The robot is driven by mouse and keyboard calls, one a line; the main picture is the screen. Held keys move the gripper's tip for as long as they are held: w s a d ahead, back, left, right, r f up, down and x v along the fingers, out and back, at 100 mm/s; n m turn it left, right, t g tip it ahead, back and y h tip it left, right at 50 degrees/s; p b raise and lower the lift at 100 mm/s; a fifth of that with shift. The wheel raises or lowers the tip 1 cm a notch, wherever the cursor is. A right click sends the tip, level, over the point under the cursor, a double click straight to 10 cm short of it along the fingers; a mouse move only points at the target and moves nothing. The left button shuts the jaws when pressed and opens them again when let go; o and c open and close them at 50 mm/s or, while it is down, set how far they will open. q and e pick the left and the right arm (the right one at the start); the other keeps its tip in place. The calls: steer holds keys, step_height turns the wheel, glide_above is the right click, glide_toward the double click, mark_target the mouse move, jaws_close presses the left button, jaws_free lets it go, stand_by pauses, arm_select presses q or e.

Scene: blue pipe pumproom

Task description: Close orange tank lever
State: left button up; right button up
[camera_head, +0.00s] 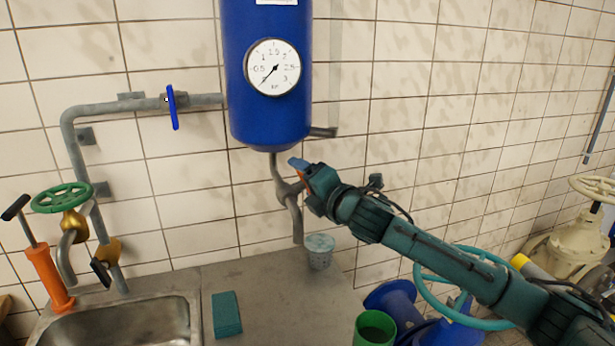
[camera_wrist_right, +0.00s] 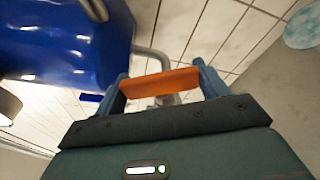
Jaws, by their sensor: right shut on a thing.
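The orange tank lever (camera_wrist_right: 160,83) lies between the two blue fingers of my right gripper in the right wrist view. The fingers are shut on it, one at each end as seen there. In the head view my right gripper (camera_head: 298,168) is at the drain pipe (camera_head: 282,185) just below the blue tank (camera_head: 265,110), and only a sliver of the orange lever (camera_head: 303,175) shows beside the blue fingertips. The rest of the lever is hidden by my gripper. My left gripper is not in view.
A white-blue cup (camera_head: 319,252) stands on the counter below the pipe end. A teal sponge (camera_head: 226,313) lies by the sink (camera_head: 120,325). A pipe with a blue lever (camera_head: 172,107) runs along the wall at left. A green cup (camera_head: 374,328) is at the bottom.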

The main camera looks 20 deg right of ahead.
stand_by(0.4)
steer(key=o, duration=1)
steer(key=shift+d+r, duration=0.1)
steer(key=shift+r, duration=0.25)
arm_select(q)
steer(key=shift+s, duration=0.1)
arm_select(e)
steer(key=shift+s, duration=0.1)
